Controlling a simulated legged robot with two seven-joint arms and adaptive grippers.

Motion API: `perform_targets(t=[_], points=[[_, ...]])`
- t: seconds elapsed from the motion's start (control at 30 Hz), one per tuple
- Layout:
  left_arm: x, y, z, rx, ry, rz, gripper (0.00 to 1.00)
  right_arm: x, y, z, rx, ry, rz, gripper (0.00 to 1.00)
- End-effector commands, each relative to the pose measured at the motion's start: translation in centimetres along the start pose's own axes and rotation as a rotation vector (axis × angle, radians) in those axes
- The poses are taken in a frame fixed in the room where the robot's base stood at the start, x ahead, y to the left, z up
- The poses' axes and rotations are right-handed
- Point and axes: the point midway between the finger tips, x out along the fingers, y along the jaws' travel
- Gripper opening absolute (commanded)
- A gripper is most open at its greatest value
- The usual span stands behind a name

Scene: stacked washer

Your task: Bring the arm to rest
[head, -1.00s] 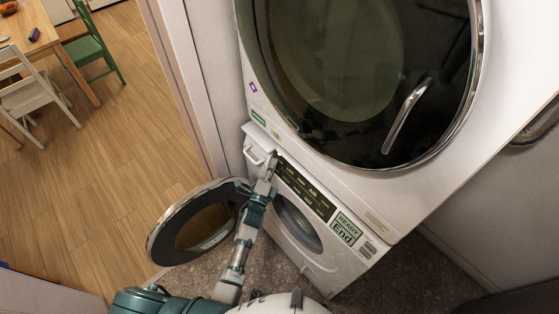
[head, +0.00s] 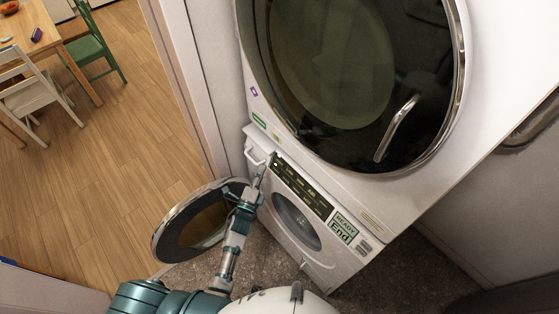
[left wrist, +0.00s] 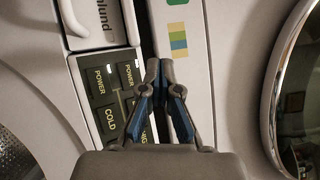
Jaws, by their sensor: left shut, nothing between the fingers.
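My left gripper (head: 259,180) is in front of the lower washer, beside the left end of its dark control panel (head: 302,189). It is shut and empty. In the left wrist view the gripper (left wrist: 160,68) shows its two fingertips together in front of the panel buttons (left wrist: 108,119) and the white strip beside them. A gap to the panel cannot be measured from these views. The left arm reaches up from the bottom of the head view. The right gripper is not in view.
The lower washer's round door (head: 163,232) stands open to the left, close beside my forearm. The upper machine (head: 480,80) with its dark round door (head: 350,60) overhangs on the right. Wooden floor (head: 110,150) lies open at left, with a table and chairs (head: 35,95) beyond.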

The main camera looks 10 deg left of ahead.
Motion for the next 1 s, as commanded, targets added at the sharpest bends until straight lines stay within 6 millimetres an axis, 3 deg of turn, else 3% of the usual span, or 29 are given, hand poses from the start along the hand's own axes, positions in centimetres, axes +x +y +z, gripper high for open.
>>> perform_targets(t=[0.47,0.57,0.67,0.77,0.87,1.0], points=[[0.0,0.2,0.0,-0.003,0.0,0.002,0.0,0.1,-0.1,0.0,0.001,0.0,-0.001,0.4],[-0.6,1.9,-0.3,-0.044,0.001,0.041,0.0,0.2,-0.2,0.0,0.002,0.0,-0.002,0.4],[-2.4,6.5,-1.1,-0.157,-0.005,0.148,0.0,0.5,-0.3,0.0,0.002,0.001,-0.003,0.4],[-6.0,13.3,-2.1,-0.328,-0.035,0.311,0.0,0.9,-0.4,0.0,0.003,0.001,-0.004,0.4],[-11.0,20.2,-3.3,-0.508,-0.096,0.493,0.0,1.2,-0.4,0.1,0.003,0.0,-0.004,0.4],[-19.5,28.4,-4.7,-0.728,-0.229,0.736,0.0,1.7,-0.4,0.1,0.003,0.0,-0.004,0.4]])
